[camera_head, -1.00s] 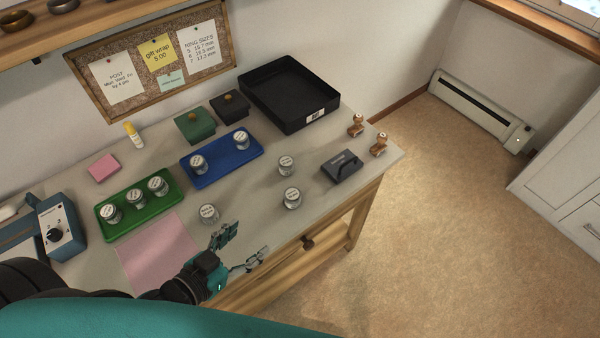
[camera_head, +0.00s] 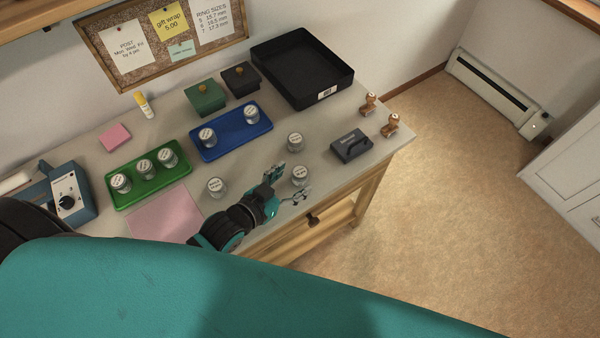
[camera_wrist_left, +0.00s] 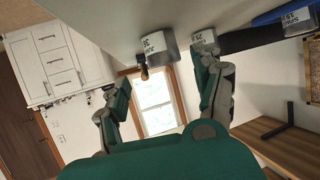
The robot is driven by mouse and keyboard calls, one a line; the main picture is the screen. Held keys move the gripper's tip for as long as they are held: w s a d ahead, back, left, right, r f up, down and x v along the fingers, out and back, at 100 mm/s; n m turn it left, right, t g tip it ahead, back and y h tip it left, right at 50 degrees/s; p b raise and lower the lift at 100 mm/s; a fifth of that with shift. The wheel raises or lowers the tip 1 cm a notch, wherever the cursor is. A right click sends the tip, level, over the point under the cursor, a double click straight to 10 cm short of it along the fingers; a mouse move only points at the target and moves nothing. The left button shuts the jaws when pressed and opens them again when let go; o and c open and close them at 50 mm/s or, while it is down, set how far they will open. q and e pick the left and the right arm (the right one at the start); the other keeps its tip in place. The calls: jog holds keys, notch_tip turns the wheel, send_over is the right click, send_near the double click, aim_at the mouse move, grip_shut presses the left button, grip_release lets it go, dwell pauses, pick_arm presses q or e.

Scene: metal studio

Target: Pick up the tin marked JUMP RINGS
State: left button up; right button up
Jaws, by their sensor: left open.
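Several small round tins with pale labels are on the bench. Their labels are too small to read, so I cannot tell which is marked JUMP RINGS. One loose tin (camera_head: 300,175) stands near the front edge, close to the fingertips of my left gripper (camera_head: 288,182). Other loose tins stand behind it (camera_head: 295,142) and to its left (camera_head: 217,187). My left gripper is open and empty. In the left wrist view a tin (camera_wrist_left: 158,47) shows beyond the gap between the open fingers, its label partly visible but unreadable. My right gripper is not in view.
A green tray (camera_head: 126,206) holds three tins, and a blue tray (camera_head: 230,140) holds two. A dark block with a handle (camera_head: 351,146) and two wooden stamps (camera_head: 390,125) are at the right. A black bin (camera_head: 301,69) stands at the back. A pink sheet (camera_head: 165,217) lies at the front left.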

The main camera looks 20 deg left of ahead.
aim_at(300, 172)
pick_arm(q)
jog(key=x, duration=0.4)
jog(key=shift+w+a+r+p, duration=0.1)
jog(key=shift+a+p, duration=0.2)
jog(key=shift+p, duration=0.05)
jog(key=shift+w+d+f, duration=0.2)
jog(key=shift+w+f, duration=0.05)
jog(key=shift+w, duration=0.15)
jog(key=c, duration=1.3)
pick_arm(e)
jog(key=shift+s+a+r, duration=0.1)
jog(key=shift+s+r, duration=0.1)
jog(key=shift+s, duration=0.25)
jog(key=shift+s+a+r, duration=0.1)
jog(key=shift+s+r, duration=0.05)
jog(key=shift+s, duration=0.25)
